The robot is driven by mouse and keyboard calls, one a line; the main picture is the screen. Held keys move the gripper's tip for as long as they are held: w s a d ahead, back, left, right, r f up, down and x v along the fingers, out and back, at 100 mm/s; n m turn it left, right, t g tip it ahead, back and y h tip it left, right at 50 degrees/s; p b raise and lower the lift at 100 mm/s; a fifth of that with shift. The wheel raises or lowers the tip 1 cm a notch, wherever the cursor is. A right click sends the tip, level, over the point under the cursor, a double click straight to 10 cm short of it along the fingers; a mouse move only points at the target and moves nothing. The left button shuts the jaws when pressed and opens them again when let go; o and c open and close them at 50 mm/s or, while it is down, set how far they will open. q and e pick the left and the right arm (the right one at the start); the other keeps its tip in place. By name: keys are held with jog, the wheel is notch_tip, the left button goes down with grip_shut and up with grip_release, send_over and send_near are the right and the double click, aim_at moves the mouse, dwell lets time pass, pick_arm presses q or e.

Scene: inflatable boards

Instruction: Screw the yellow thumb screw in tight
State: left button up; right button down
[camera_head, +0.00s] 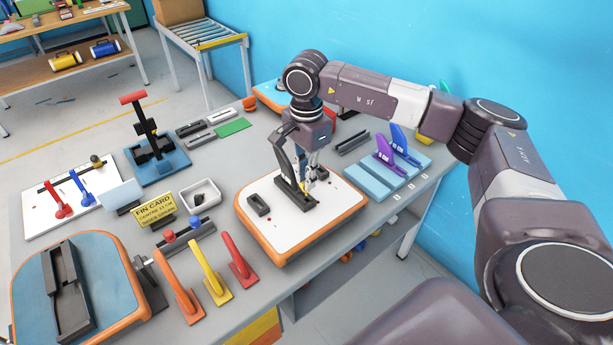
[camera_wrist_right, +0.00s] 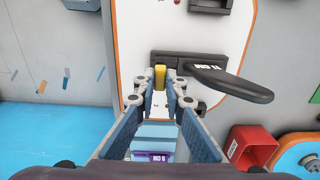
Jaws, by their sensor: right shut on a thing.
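The yellow thumb screw (camera_wrist_right: 159,76) is between the fingertips of my right gripper (camera_wrist_right: 160,92) in the wrist view, at one end of a black fin box (camera_wrist_right: 190,58). A black fin (camera_wrist_right: 235,84) marked 11 CM stands in that box; in the head view the fin (camera_head: 284,160) rises beside my gripper. The box is set in a white board (camera_head: 330,200) with an orange edge. My right gripper (camera_head: 312,176) points down over the board, shut on the screw. The gripper hides part of the screw in the head view. My left gripper is not in view.
A second small black box (camera_head: 258,205) is in the board. Purple (camera_head: 383,154) and blue (camera_head: 402,144) fins stand on a light-blue rack at right. Orange, yellow and red fins (camera_head: 240,257) stand at front left. A yellow fin card (camera_head: 155,210) stands left of the board.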

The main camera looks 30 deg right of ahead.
jog(key=shift+f+b, duration=1.45)
jog(key=shift+f, duration=0.15)
dwell(0.3)
jog(key=c, duration=1.9)
grip_release()
jog(key=shift+r, duration=0.1)
jog(key=shift+c, duration=0.2)
notch_tip(320, 180, up, 12)
